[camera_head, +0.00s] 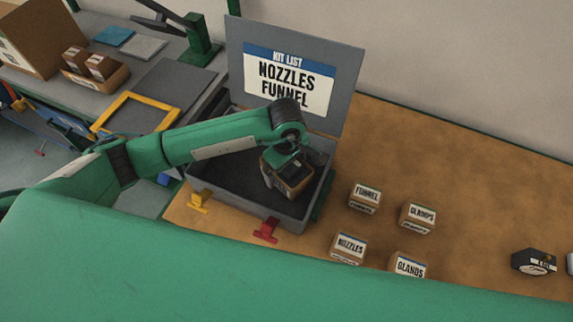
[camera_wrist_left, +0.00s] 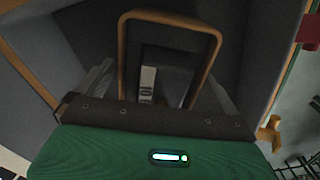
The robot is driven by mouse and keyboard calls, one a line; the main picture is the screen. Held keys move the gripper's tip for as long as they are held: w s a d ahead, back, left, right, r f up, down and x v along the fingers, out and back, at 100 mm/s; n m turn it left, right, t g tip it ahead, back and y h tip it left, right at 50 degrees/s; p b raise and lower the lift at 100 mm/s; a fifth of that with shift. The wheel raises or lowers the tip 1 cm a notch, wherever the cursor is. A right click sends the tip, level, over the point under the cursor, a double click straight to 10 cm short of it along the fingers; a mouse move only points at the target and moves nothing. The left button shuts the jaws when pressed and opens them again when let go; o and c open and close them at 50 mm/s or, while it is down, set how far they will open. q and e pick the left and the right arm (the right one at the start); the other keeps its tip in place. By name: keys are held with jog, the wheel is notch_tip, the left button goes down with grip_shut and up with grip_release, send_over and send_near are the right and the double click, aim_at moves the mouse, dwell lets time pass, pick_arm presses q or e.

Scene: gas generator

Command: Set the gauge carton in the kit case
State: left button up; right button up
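The gauge carton (camera_head: 288,178) is a brown open-topped box with a dark item inside; its label is not readable here. It is inside the grey kit case (camera_head: 237,207), toward the right side. My left gripper (camera_head: 289,164) reaches down over it. In the left wrist view the carton's brown rim (camera_wrist_left: 170,17) lies between the two grey fingers, which appear close against its sides. Whether the carton touches the case floor is hidden. My right gripper is not in view.
The case's raised lid (camera_head: 345,75) reads "KIT LIST NOZZLES FUNNEL". Cartons marked funnel (camera_head: 365,197), clamps (camera_head: 418,217), nozzles (camera_head: 348,248) and glands (camera_head: 408,265) stand right of the case. A dark device (camera_head: 534,262) is farther right. The back right table is clear.

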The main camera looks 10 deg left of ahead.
pick_arm(q)
jog(key=shift+r, duration=0.45)
notch_tip(320, 180, up, 10)
jog(key=b, duration=0.3)
jog(key=shift+r, duration=0.7)
